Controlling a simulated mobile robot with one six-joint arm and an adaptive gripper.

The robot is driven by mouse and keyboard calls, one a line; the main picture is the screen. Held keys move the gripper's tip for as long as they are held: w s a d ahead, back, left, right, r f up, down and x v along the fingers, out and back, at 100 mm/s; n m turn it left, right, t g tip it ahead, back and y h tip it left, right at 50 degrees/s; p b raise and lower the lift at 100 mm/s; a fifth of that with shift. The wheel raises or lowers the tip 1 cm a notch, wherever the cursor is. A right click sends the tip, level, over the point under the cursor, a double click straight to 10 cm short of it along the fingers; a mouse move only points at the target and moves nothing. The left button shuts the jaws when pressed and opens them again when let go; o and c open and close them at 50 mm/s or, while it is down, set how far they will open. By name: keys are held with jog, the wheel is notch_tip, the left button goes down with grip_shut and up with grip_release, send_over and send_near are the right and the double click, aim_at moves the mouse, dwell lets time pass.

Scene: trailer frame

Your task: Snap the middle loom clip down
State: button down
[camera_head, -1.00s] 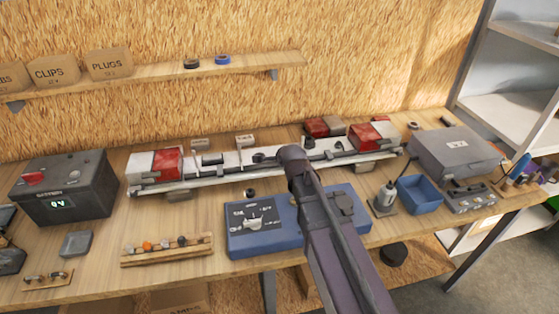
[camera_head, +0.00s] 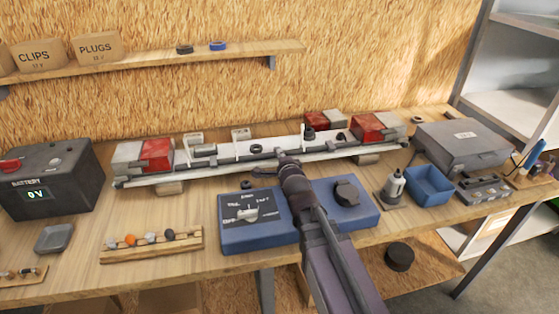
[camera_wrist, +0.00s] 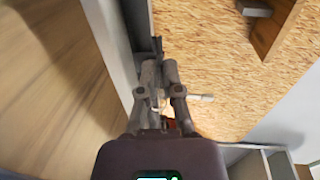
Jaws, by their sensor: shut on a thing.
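My gripper (camera_head: 285,157) is at the middle of the front edge of the white trailer frame bar (camera_head: 226,158), along which a dark loom (camera_head: 215,166) runs. In the wrist view my gripper (camera_wrist: 160,72) has its fingers close together, at a small dark upright piece (camera_wrist: 157,46) on the bar's edge. It appears to be the middle loom clip, and my fingers are shut on it. The fingers hide most of it, so I cannot tell whether it is up or down. Another dark fitting (camera_head: 255,149) sits on the bar just left of my gripper.
Red-and-white lamps (camera_head: 145,153) (camera_head: 378,127) stand at the bar's ends. A blue tester box (camera_head: 255,235) lies under my arm. A battery (camera_head: 50,180), a plug rack (camera_head: 150,245), a blue bin (camera_head: 430,185) and a grey case (camera_head: 463,143) stand around it.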

jog(key=shift+f+t, duration=0.1)
jog(key=shift+t, duration=0.2)
jog(key=c, duration=0.8)
grip_release()
jog(key=shift+s, duration=0.2)
